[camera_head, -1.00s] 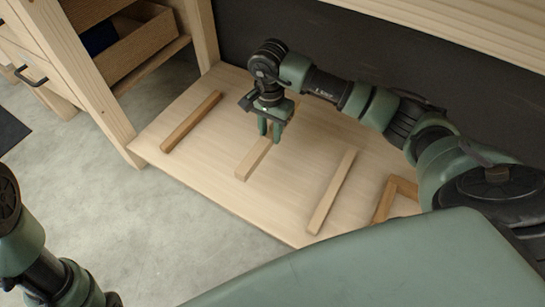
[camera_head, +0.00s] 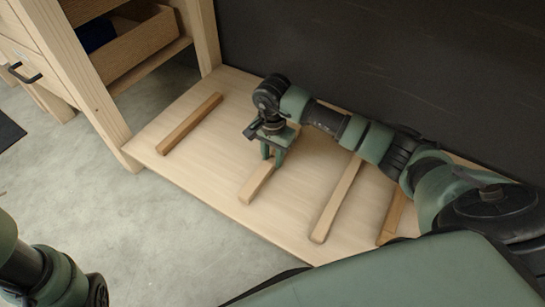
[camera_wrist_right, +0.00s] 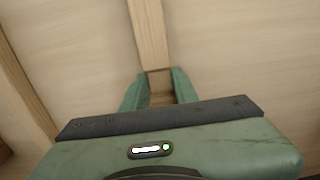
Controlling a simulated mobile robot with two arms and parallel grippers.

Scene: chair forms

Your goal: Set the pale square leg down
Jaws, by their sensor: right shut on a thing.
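The pale square leg (camera_head: 255,184) is a short light-wood bar at the middle of the wooden board (camera_head: 215,185). My right gripper (camera_head: 272,158) is shut on its far part, with the near end sticking out toward the board's front edge. The leg lies level, at or just above the board; I cannot tell whether it touches. In the right wrist view the leg (camera_wrist_right: 149,35) runs straight out from between the green fingers (camera_wrist_right: 158,88). My left gripper is out of view; only part of the left arm shows at bottom left.
A browner leg (camera_head: 190,124) lies on the left of the board. A long pale leg (camera_head: 337,198) lies to the right, and a brown piece (camera_head: 392,218) lies farther right, partly hidden by my arm. An open drawer (camera_head: 135,50) is at upper left. Bare board lies between the pieces.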

